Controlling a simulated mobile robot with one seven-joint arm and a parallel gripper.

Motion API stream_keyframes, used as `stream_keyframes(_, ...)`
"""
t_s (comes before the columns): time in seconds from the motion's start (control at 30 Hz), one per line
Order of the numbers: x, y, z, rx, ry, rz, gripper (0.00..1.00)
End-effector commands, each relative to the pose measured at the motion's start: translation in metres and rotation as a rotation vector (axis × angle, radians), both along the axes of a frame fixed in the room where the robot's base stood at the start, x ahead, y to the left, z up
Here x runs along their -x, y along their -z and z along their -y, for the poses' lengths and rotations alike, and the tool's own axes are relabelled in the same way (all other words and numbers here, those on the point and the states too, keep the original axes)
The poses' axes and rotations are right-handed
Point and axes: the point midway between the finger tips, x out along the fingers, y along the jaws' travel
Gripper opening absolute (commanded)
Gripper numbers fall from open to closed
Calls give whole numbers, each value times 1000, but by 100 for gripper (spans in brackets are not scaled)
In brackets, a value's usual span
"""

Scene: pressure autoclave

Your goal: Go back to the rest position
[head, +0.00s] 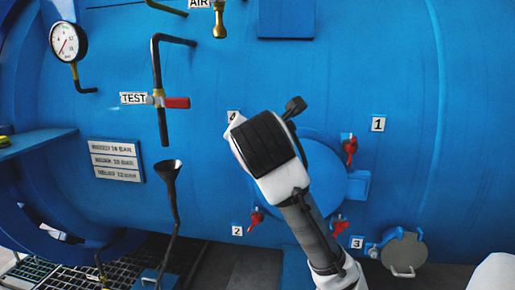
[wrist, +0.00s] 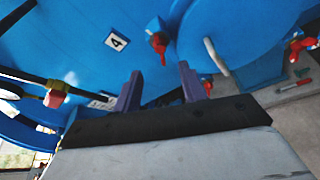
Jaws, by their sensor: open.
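My gripper (wrist: 160,73) shows in the wrist view with its two purple fingers apart and nothing between them. In the head view my wrist and forearm stand in front of the vessel and hide the fingers. Behind them is a round blue hatch (head: 333,180), partly covered; in the wrist view the hatch (wrist: 245,35) has a pale handle. Red-handled clamps sit around it by labels 1 (head: 378,124), 2 (head: 237,230) and 3 (head: 357,242). The clamp by label 4 (wrist: 116,41) shows in the wrist view. The fingers appear apart from the hatch.
Left on the blue vessel (head: 400,60) are a pressure gauge (head: 68,42), a TEST valve with a red handle (head: 177,102) and a dark funnel (head: 171,172) on a pipe. A small round grey cover (head: 404,252) is low right. A floor grating (head: 100,270) lies lower left.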

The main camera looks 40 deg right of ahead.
Motion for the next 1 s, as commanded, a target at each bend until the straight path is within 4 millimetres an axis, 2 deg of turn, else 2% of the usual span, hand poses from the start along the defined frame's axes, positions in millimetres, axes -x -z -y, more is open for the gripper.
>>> stream_keyframes(0.2,10,-4,-8,0,0,0,42)
stream_keyframes(0.77,9,-4,-8,-1,-2,1,42)
stream_keyframes(0.87,-11,-5,-26,-23,-46,59,42)
stream_keyframes(0.97,-48,-7,-65,-83,-139,182,42)
stream_keyframes(1.0,-65,-9,-88,-121,-190,247,42)
